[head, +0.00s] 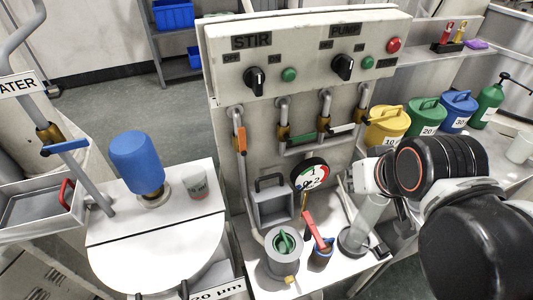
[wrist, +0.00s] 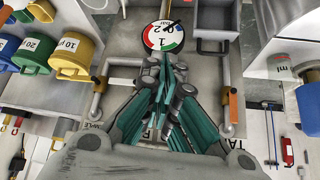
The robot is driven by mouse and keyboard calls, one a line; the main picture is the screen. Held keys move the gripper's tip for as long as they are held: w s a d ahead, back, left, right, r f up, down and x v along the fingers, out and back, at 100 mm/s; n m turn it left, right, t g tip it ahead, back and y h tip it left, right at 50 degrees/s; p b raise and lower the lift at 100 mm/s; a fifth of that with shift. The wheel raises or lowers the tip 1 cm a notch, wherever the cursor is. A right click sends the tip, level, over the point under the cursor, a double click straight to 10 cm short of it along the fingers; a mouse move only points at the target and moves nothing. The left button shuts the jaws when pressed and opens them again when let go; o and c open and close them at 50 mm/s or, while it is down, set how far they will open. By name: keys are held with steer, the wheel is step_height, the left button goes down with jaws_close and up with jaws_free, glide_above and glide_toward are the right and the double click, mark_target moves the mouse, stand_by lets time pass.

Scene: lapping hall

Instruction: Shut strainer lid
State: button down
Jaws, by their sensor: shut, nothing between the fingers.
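I cannot be sure which part is the strainer. A grey cylindrical pot (head: 283,262) with a green handle (head: 284,240) at its top stands on the white bench at the lower middle of the head view. I cannot tell whether its lid is shut. A grey square box (head: 271,206) with a dark handle stands behind it; it also shows in the wrist view (wrist: 212,38). My gripper (wrist: 164,72) has its teal fingers together and empty. In the wrist view they point toward the round dial (wrist: 163,36). In the head view my arm comes in from the right.
A red-handled tool in a blue cup (head: 320,250) stands right of the pot. The panel carries pipes and coloured valve levers. A blue bottle (head: 136,162) stands at left, above a round white surface (head: 155,265). Several coloured cans, including a yellow one (head: 387,125), stand at right.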

steer(key=w+a+f+g+y, duration=0.2)
steer(key=w+a+f+g, duration=0.2)
steer(key=w+a+f, duration=0.9)
steer(key=w+a+r+n+h+p, duration=0.1)
steer(key=w+a+r+n+p, duration=0.2)
steer(key=w, duration=0.4)
steer(key=b+x, duration=0.2)
steer(key=x, duration=0.6)
steer(key=shift+d+f, duration=0.3)
steer(key=shift+d, duration=0.3)
steer(key=shift+r, duration=0.1)
